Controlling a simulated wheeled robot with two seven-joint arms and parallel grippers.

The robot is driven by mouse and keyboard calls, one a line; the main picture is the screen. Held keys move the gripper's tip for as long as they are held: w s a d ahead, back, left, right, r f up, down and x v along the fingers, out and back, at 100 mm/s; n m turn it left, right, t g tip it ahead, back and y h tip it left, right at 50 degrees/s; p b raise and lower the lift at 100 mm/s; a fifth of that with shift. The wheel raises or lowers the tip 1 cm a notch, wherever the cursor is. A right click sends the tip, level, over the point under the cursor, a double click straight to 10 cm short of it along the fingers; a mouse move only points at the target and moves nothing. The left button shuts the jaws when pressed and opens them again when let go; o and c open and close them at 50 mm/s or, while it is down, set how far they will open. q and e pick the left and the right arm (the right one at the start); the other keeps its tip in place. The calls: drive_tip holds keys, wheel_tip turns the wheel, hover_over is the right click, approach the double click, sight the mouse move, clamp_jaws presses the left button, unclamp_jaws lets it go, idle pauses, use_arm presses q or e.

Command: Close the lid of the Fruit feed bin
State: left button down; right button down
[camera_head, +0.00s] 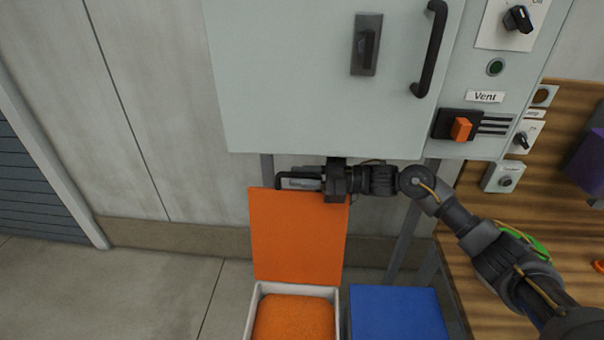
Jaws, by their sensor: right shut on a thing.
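The feed bin (247,309) is a white-rimmed box at the bottom centre, filled with orange material (296,318). Its orange lid (298,238) stands open, upright at the bin's back edge. I cannot read a label on the bin. My right gripper (322,182) is at the lid's top edge, below the grey cabinet, shut on the lid, at or near a dark handle (283,177). The gripper hides part of the lid's top edge and handle. My left gripper is not in view.
A bin with a shut blue lid (397,314) stands right of the open bin. A grey cabinet (300,90) with a black door handle (430,48) hangs above. A wooden bench or panel (475,260) is at the right. Floor at the left is clear.

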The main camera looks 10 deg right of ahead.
drive_tip(key=s+a+n, duration=0.2)
drive_tip(key=s+n, duration=0.1)
drive_tip(key=s, duration=0.6)
drive_tip(key=s+a+f+n+b, duration=0.1)
drive_tip(key=s+a+n, duration=0.2)
drive_tip(key=s, duration=0.7)
drive_tip(key=shift+n, duration=0.3)
drive_tip(key=shift+s+f, duration=0.1)
drive_tip(key=shift+s, duration=0.05)
drive_tip(key=c, duration=1.4)
unclamp_jaws()
